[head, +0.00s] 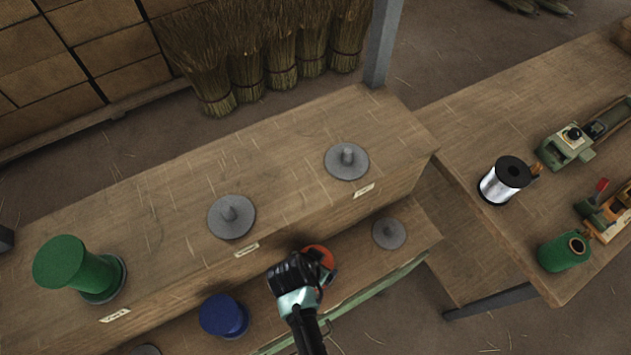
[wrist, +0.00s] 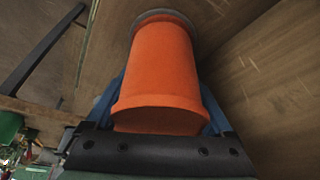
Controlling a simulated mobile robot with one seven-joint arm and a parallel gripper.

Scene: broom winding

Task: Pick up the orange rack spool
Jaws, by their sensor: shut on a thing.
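The orange spool (wrist: 162,70) fills the middle of the wrist view, between the two fingers of my gripper (wrist: 162,118). In the head view only a part of the orange spool (head: 320,256) shows past my gripper (head: 305,268), at the lower shelf of the rack. My gripper is shut on the spool. A grey disc shows at the spool's far end in the wrist view. I cannot tell whether the spool still touches the shelf.
A blue spool (head: 223,316) and an empty grey holder (head: 389,233) flank my gripper on the lower shelf. The upper shelf holds a green spool (head: 78,268) and empty pegs (head: 231,216). A silver spool (head: 505,180) and another green spool (head: 564,251) stand on the right bench.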

